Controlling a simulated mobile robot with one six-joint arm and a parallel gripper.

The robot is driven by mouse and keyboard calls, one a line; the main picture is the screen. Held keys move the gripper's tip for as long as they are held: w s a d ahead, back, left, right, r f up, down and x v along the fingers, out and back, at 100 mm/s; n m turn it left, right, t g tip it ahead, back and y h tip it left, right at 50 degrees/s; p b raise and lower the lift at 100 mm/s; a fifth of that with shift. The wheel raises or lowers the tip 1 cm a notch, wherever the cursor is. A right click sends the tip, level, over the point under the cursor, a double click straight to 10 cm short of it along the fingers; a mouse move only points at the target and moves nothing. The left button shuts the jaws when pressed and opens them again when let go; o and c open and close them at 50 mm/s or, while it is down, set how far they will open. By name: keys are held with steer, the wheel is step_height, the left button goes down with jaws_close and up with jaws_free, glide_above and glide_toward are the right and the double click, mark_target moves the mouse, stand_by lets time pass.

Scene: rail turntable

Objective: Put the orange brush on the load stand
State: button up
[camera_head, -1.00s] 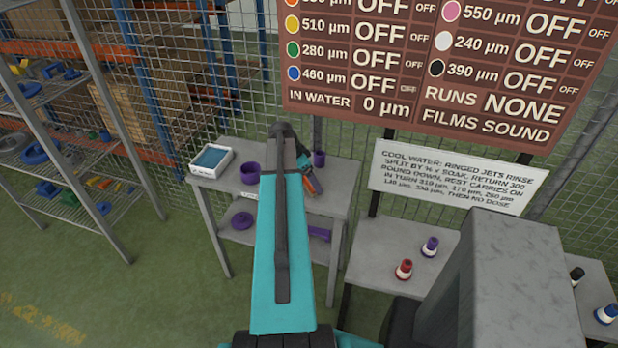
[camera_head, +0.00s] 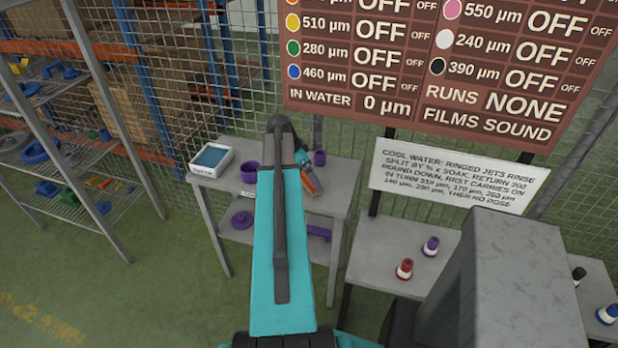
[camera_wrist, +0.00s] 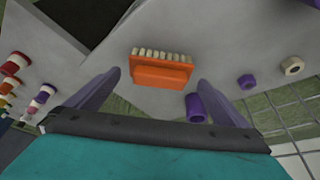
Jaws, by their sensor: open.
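The orange brush (camera_wrist: 161,72) with pale bristles is in the middle of the wrist view, over a grey surface. My gripper (camera_wrist: 159,80) is open, with one purple finger on each side of the brush and visible gaps between. In the head view my gripper (camera_head: 311,182) is over the right part of a grey table (camera_head: 328,200), and a bit of orange shows at it, mostly hidden by my arm. I cannot tell whether the brush touches the table. No surface is readably marked as the load stand.
The grey table also bears a white tray (camera_head: 211,160) with blue inside, a purple cup (camera_head: 250,173) and a purple cylinder (camera_head: 319,158). A second grey table (camera_head: 375,255) at right holds red and purple ringed pieces. Wire mesh stands behind; shelves are at left.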

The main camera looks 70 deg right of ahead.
steer(key=b+v, duration=0.2)
steer(key=v, duration=0.7)
steer(key=shift+w+r, duration=0.15)
steer(key=shift+r, duration=0.2)
steer(key=shift+a, duration=0.1)
stand_by(0.5)
